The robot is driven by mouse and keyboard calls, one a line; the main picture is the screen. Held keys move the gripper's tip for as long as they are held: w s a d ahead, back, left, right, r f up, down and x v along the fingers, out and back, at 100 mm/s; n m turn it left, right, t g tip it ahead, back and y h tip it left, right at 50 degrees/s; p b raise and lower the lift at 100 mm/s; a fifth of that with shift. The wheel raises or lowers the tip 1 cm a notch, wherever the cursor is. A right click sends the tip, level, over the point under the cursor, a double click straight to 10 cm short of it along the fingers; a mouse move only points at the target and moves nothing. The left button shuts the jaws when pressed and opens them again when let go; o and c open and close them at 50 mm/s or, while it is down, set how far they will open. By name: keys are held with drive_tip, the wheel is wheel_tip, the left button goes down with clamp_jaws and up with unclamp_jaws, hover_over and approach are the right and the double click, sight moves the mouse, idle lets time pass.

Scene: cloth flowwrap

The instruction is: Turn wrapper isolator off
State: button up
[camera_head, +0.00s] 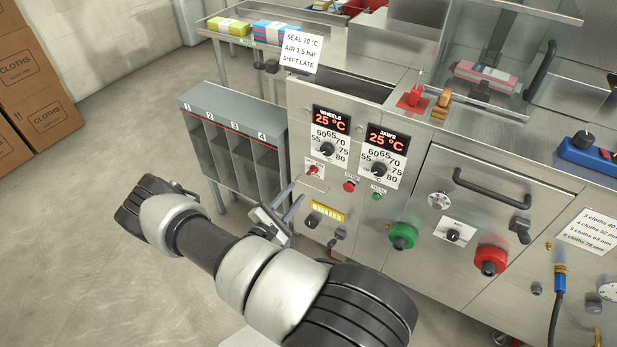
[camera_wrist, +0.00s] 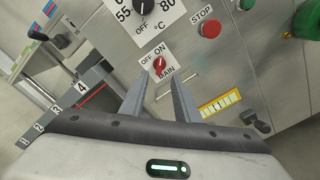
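A small red rotary switch (camera_wrist: 159,66) with OFF, ON and MAIN lettering sits on the steel wrapper panel in the wrist view. In the head view the same red switch (camera_head: 312,170) is below the WHEELS dial. I cannot tell for sure which mark it points to. My gripper (camera_wrist: 160,80) is open, with its two fingers apart and nothing between them. In the wrist view the switch appears just beyond and between the fingertips, with no contact visible. In the head view my gripper (camera_head: 272,219) is in front of the panel, lower left of the switch.
A red STOP button (camera_head: 349,186) is right of the switch. A yellow label (camera_head: 327,212) and black knob (camera_head: 311,221) are below. A grey rack with numbered slots (camera_head: 222,112) stands left of the panel. Green (camera_head: 402,236) and red (camera_head: 490,261) knobs protrude farther right.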

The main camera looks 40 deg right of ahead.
sight(311, 173)
drive_tip(key=b+x, duration=0.1)
drive_tip(key=x, duration=0.8)
drive_tip(key=shift+w+d, duration=0.15)
drive_tip(key=shift+d, duration=0.2)
drive_tip(key=shift+c, duration=0.4)
clamp_jaws()
